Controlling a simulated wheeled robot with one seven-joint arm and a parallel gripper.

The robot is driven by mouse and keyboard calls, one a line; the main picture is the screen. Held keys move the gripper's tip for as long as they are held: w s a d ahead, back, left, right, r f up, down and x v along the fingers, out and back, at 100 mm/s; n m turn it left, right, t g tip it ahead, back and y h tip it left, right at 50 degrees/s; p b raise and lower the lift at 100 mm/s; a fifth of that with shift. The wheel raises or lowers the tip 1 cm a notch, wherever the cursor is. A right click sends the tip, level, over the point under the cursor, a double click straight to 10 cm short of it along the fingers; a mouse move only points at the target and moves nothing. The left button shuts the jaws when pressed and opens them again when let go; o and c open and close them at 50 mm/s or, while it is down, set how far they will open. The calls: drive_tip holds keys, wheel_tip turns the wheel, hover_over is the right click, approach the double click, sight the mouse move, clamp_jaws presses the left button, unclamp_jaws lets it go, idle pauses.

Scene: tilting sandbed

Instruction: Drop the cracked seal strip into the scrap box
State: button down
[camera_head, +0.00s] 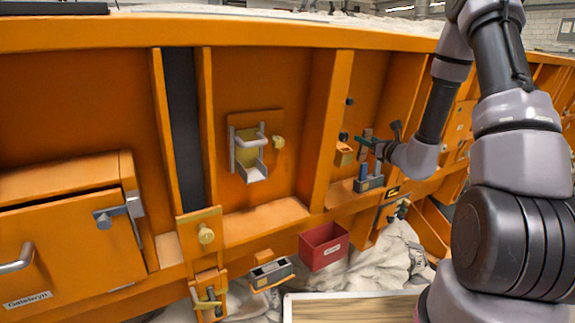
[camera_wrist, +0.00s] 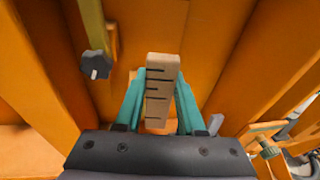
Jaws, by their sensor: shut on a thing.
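The cracked seal strip (camera_wrist: 160,88) is a tan bar with several dark cracks across it. In the wrist view it stands between the teal fingers of my gripper (camera_wrist: 158,100), which is shut on it. In the head view my gripper (camera_head: 366,143) is in the bay right of centre, close to the orange wall, with the strip (camera_head: 367,133) small and partly hidden.
A small orange holder (camera_head: 344,155) and a grey holder with blue pieces (camera_head: 369,182) sit close to my gripper. An upright orange rib (camera_head: 325,120) stands left of it. A dark knob (camera_wrist: 96,65) shows in the wrist view. A grey tray (camera_head: 271,273) hangs left of the red box.

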wheel_tip(320, 180, down, 13)
drive_tip(key=d+m+t+h, duration=0.1)
drive_tip(key=m+h, duration=0.3)
drive_tip(key=h, duration=0.2)
drive_tip(key=shift+s+d+r, duration=0.15)
